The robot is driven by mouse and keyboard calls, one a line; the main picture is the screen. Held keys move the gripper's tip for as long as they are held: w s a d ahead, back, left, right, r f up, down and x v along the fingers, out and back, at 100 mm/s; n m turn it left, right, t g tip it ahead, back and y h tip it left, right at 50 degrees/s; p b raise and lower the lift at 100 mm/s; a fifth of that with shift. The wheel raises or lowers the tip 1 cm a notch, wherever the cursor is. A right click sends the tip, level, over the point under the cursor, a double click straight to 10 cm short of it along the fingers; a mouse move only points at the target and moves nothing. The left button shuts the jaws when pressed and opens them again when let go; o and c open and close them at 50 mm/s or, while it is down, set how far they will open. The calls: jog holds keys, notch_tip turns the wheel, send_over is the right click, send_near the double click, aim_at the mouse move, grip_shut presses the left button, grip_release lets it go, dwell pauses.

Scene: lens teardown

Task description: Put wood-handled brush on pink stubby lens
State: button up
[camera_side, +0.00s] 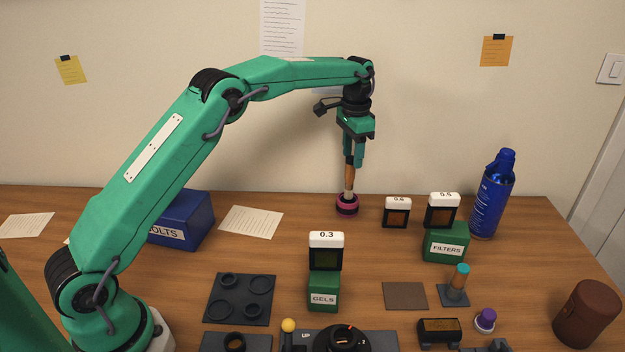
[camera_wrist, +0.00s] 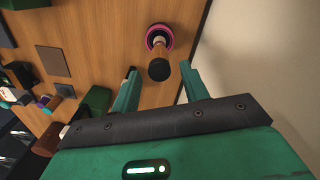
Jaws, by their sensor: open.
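The wood-handled brush (camera_side: 350,178) stands about upright on the pink stubby lens (camera_side: 347,206), handle up with a dark top end. Its lower end meets the lens top. My gripper (camera_side: 353,160) points down at the upper handle. In the wrist view, my gripper (camera_wrist: 159,68) has its fingers apart on either side of the brush (camera_wrist: 160,68), with gaps visible. The pink rim of the lens (camera_wrist: 150,41) shows behind the handle. The lens's far side is partly hidden by the brush.
Slides and the green FILTERS box (camera_side: 446,243) stand right of the lens, with a blue spray can (camera_side: 492,195) beyond. The green GELS box (camera_side: 323,292) is in front. A blue BOLTS bin (camera_side: 182,220) and paper (camera_side: 251,222) lie left. Wood around the lens is clear.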

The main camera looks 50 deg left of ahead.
notch_tip(320, 180, up, 7)
jog(key=shift+f, duration=0.15)
dwell(0.8)
jog(key=shift+s+r, duration=0.25)
jog(key=shift+r, duration=0.25)
jog(key=s+d+r+n+t, duration=0.1)
jog(key=s+r, duration=0.4)
jog(key=s, duration=0.4)
jog(key=s+r+n+t, duration=0.1)
jog(key=s+r+t, duration=0.1)
jog(key=s+r, duration=0.5)
jog(key=s+f+n+t, duration=0.1)
jog(key=s+f, duration=0.4)
jog(key=s, duration=0.6)
jog(key=s+f+n+t, duration=0.1)
jog(key=s+f, duration=0.4)
jog(key=s, duration=0.6)
jog(key=shift+s+d+f+t, duration=0.3)
jog(key=shift+f, duration=0.05)
